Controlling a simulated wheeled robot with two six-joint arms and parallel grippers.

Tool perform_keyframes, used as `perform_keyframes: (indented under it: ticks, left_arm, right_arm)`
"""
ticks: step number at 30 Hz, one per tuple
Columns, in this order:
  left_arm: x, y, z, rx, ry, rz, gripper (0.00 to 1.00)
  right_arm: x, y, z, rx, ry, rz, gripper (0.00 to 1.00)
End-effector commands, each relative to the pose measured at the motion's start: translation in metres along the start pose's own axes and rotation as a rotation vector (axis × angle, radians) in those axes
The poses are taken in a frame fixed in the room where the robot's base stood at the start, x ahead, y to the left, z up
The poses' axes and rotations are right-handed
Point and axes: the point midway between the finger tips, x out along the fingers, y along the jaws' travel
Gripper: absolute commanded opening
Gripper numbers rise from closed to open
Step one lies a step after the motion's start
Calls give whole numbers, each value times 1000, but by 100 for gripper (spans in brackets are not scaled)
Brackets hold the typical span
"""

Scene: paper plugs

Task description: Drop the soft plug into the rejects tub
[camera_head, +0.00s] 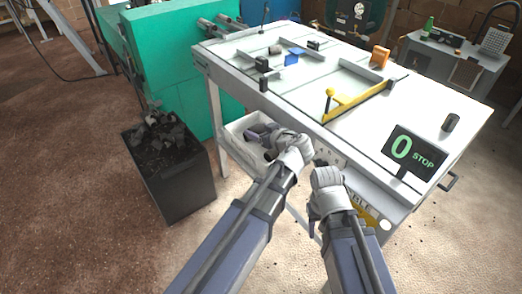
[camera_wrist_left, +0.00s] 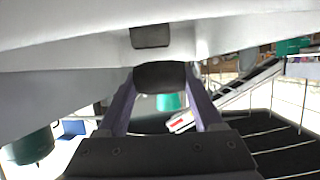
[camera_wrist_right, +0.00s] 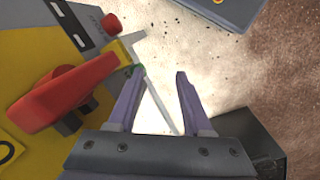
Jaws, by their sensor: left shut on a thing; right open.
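My left gripper (camera_head: 256,131) is at the table's near left edge, above a white tub (camera_head: 232,143). In the left wrist view the left gripper (camera_wrist_left: 163,88) is shut on a dark cylindrical plug (camera_wrist_left: 160,74). The plug sits between the fingertips; the head view hardly shows it. The white tub bears no label that I can read, and its inside is mostly hidden. My right gripper (camera_wrist_right: 160,77) is open and empty in front of the table's front side. In the head view its fingers are hidden behind its own wrist.
A black bin (camera_head: 183,183) with dark scraps stands left of the white tub. A red lever (camera_wrist_right: 65,92) is beside my right gripper.

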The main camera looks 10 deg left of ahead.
Motion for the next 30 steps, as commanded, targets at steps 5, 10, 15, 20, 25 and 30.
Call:
perform_keyframes:
  ticks: [5, 10, 15, 20, 25, 30]
  left_arm:
    - [4, 0, 10, 0, 0, 0, 15]
    - [4, 0, 9, 0, 0, 0, 15]
    - [4, 0, 9, 0, 0, 0, 81]
    - [4, 0, 9, 0, 0, 0, 99]
    - [4, 0, 9, 0, 0, 0, 100]
    - [3, 0, 7, 0, 0, 0, 100]
  right_arm:
    - [11, -1, -1, 0, 0, 0, 50]
    - [10, -1, -1, 0, 0, 0, 50]
    - [10, -1, -1, 0, 0, 0, 50]
    - [10, -1, -1, 0, 0, 0, 50]
    - [10, -1, -1, 0, 0, 0, 50]
    - [8, -1, 0, 0, 0, 0, 50]
